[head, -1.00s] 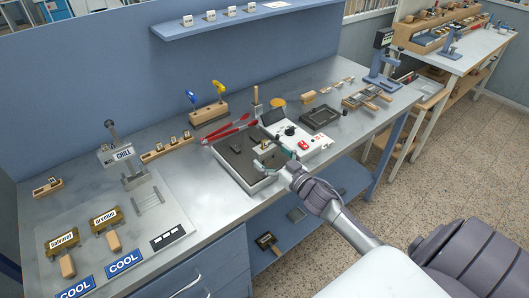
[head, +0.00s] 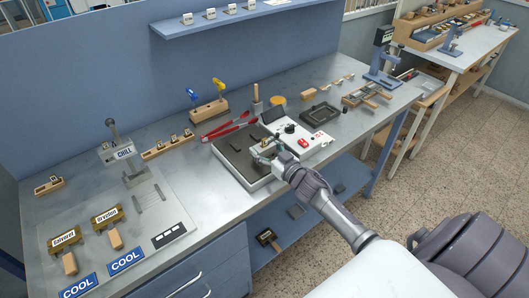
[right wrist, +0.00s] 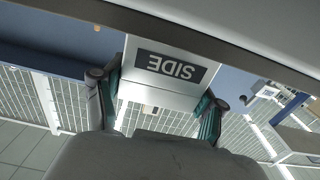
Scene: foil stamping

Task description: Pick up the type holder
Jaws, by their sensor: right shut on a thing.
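My right gripper (head: 264,155) is over the dark plate (head: 235,155) of the heating unit in the head view. In the right wrist view its two fingers (right wrist: 158,92) are shut on the sides of the type holder (right wrist: 172,58), a pale metal block with a dark label reading SIDE, upside down. In the head view the holder is small and mostly hidden by the gripper. I cannot tell whether it touches the plate. My left gripper is not in view.
Red-handled tongs (head: 226,128) lie behind the plate. The white control box (head: 305,140) is close to its right. A wooden rack (head: 208,110) with blue and yellow handles stands behind. Two brass holders (head: 107,217) rest on the cooling area at left.

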